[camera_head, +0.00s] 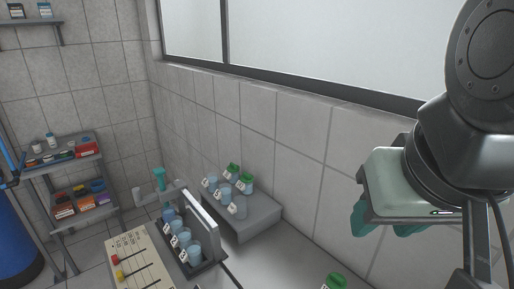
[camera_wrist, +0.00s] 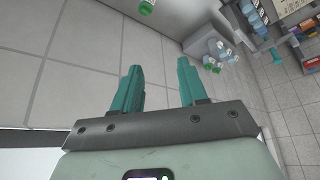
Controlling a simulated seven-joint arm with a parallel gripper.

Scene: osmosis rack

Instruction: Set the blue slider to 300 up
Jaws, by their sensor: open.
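A beige slider panel (camera_head: 140,262) stands at the bottom left of the head view, cut off by the lower edge. A red slider knob (camera_head: 115,260) and a yellow slider knob (camera_head: 120,274) show on it, with dark slots. No blue slider can be made out; the panel's lower part is out of the picture. My gripper (camera_head: 382,222) is high at the right, far from the panel. In the wrist view my gripper (camera_wrist: 159,66) shows its two teal fingers apart with nothing between them.
A rack (camera_head: 208,260) holding several labelled cups stands right of the panel. A grey step (camera_head: 262,215) behind holds green-capped bottles. Another green-capped bottle (camera_head: 335,282) is at the bottom edge. A tiled wall is behind my gripper. Shelves (camera_head: 75,172) stand at left.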

